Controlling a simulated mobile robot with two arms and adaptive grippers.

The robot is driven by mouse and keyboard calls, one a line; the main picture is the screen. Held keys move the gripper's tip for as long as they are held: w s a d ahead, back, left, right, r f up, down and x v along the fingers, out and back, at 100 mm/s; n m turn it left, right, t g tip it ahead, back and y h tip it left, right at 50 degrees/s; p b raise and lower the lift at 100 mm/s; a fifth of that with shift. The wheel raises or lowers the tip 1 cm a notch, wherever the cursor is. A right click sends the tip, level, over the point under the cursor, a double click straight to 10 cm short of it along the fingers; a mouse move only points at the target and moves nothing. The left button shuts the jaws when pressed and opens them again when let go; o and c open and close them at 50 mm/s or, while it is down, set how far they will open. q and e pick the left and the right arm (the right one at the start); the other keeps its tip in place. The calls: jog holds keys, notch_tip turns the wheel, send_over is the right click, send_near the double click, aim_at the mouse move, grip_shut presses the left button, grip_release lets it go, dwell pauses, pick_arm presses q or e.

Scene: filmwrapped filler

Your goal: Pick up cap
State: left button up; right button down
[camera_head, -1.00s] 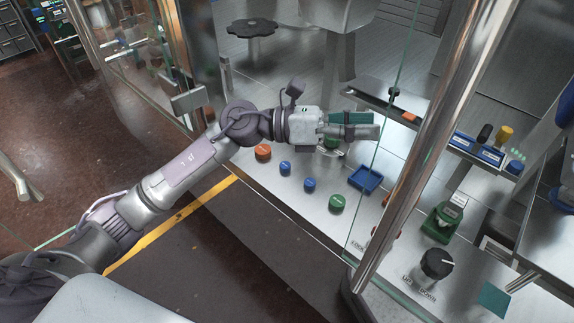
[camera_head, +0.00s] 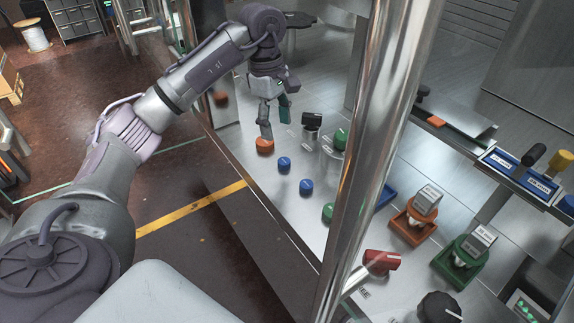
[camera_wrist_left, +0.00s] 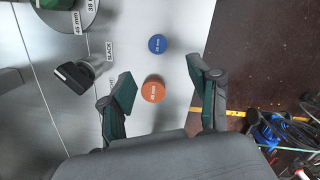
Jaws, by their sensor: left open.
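An orange cap (camera_head: 265,146) lies on the steel worktop near its front edge. It also shows in the left wrist view, as an orange disc (camera_wrist_left: 153,91) with a white label, between my open fingers. My left gripper (camera_head: 274,118) points down above the orange cap, open and empty. Two blue caps (camera_head: 284,164) (camera_head: 306,187) and a green cap (camera_head: 328,212) lie in a row along the same edge. One blue cap (camera_wrist_left: 157,43) shows in the left wrist view. My right gripper is out of view.
A black-topped knob (camera_head: 312,120) and a green-topped part (camera_head: 340,139) stand right of the gripper. A shiny metal post (camera_head: 376,135) crosses the view. Orange (camera_head: 405,231) and green (camera_head: 442,262) holders stand farther right. Steel around the cap is clear.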

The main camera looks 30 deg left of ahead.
aim_at(284, 161)
pick_arm(q)
jog(key=f, duration=0.3)
jog(key=shift+d+f+p, duration=0.1)
jog(key=shift+d+p, duration=0.2)
jog(key=f, duration=0.1)
jog(key=d+f+p, duration=0.1)
jog(key=f, duration=0.1)
notch_tip(284, 161, down, 3)
jog(key=shift+d+f+p, duration=0.1)
jog(key=shift+d+p, duration=0.05)
jog(key=shift+p, duration=0.75)
jog(key=shift+w+f, duration=0.1)
jog(key=shift+f, duration=0.1)
jog(key=c, duration=0.5)
jog(key=shift+c, duration=1.4)
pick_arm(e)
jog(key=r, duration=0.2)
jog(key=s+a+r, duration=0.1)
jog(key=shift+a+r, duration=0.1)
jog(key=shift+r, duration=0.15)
